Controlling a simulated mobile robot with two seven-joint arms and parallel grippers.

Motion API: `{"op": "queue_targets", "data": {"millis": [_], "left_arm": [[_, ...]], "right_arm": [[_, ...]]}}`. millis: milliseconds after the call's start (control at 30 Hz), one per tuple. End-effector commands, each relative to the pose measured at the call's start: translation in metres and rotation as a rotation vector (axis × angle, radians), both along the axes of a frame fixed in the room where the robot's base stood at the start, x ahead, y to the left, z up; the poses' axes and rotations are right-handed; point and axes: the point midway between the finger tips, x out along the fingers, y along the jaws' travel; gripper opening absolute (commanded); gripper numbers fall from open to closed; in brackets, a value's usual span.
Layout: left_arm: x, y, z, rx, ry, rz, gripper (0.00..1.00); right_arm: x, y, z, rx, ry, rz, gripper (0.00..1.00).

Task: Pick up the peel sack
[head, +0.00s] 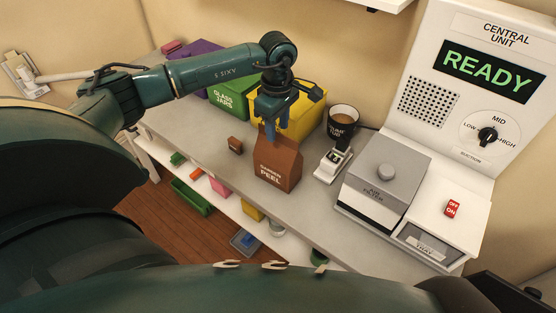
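The peel sack (278,168) is a brown paper-like bag with the word PEEL on its front. It appears to stand upright on the grey counter, near the front edge. My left gripper (277,132) points down at the sack's top, with blue fingers right at its upper edge. I cannot tell whether the fingers are closed on the sack or only beside it. My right gripper is not in view.
Behind the sack stand a yellow bin (312,114), a green glass jars bin (232,98) and a purple bin (190,55).

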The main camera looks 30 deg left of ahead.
Motion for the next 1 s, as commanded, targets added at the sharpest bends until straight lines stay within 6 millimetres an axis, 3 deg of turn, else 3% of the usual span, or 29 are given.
{"op": "queue_targets", "data": {"millis": [67,200,500,1000], "left_arm": [[-0.003,-0.003,-0.011,-0.001,0.006,0.0,0.39],[-0.001,-0.003,-0.028,-0.002,0.002,0.001,0.39],[-0.001,-0.002,-0.033,-0.001,0.0,0.001,0.38],[-0.001,-0.002,-0.033,-0.001,0.0,0.001,0.0]], "right_arm": [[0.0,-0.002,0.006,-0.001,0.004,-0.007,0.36],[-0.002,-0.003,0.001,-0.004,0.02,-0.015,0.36],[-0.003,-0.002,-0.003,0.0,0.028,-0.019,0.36],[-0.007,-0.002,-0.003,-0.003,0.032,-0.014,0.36]]}}
